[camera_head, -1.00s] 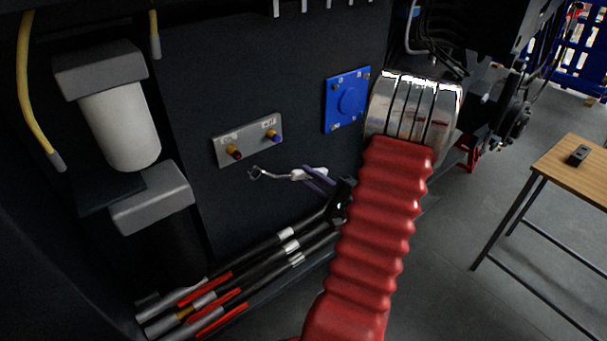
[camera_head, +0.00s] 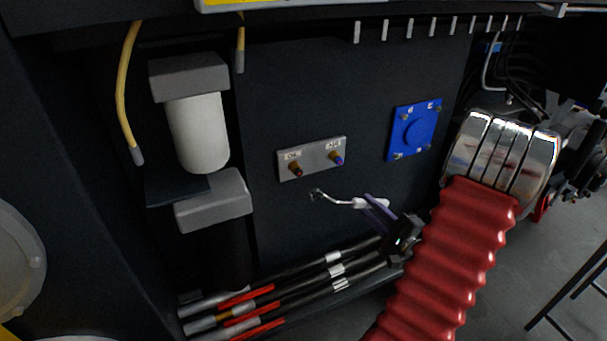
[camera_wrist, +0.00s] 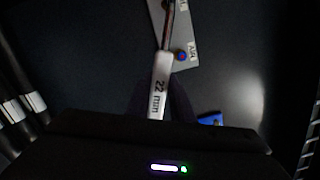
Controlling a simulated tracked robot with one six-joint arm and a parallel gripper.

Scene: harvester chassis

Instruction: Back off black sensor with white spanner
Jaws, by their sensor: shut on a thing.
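The white spanner (camera_head: 368,204) has a white handle marked "22 mm" in the wrist view (camera_wrist: 159,88) and a thin metal shaft with a small hooked or ring-shaped end. My gripper (camera_head: 380,210) is shut on its handle. The spanner's end is just below a grey plate (camera_head: 318,156), apart from its fittings in the head view. Neither looks clearly black. In the wrist view the shaft crosses the plate beside the blue-tipped fitting (camera_wrist: 181,56); its end is out of frame.
A blue square cover (camera_head: 417,130) is right of the plate. A white filter cylinder (camera_head: 198,132) with grey blocks stands left. Several pipes with red bands (camera_head: 252,298) run below. A yellow hose (camera_head: 124,85) hangs at the far left. The dark panel around the plate is clear.

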